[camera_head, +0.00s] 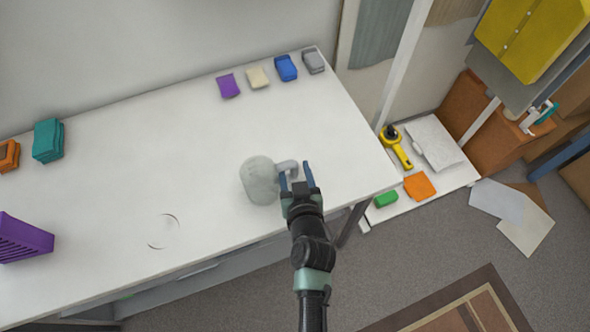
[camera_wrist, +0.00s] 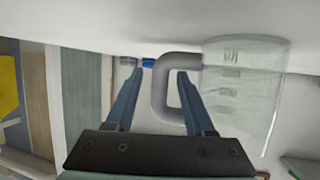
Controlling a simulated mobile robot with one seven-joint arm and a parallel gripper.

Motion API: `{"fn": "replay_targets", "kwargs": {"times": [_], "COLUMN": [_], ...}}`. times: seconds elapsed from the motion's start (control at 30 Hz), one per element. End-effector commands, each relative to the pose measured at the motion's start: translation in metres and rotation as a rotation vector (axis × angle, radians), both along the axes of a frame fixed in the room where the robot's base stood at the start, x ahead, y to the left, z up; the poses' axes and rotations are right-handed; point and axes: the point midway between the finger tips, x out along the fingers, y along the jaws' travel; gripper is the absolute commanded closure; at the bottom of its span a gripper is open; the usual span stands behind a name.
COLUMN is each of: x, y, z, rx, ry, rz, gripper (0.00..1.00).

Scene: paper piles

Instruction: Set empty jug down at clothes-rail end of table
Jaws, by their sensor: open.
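The clear, pale jug (camera_head: 261,181) is upright at the table's front edge, towards the right end, and looks empty. It appears to stand on the white table (camera_head: 150,130), though its base contact is not plain. Its grey handle (camera_head: 288,166) points right. My gripper (camera_head: 296,172) reaches in from the front at the handle, with its fingers apart. In the wrist view the handle (camera_wrist: 159,92) lies between the two blue fingers of my gripper (camera_wrist: 161,74), and the jug body (camera_wrist: 243,85) is just right of the right finger.
Purple, cream, blue and grey stacks (camera_head: 286,67) line the back edge. A teal stack (camera_head: 48,140) and a purple rack (camera_head: 22,238) are at the left. Beyond the right end are a yellow garment (camera_head: 530,35) and a low white shelf (camera_head: 440,178). The table between is mostly clear.

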Motion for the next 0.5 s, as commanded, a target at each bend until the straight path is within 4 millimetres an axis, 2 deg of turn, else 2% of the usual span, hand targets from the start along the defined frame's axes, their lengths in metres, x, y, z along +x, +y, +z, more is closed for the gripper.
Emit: {"fn": "replay_targets", "kwargs": {"times": [0.17,0.5], "x": [-0.003,-0.059], "y": [-0.001,-0.005], "z": [0.005,0.026], "rx": [0.000,0.000], "ry": [0.001,0.002], "rz": [0.000,0.000], "gripper": [0.46,0.46]}}
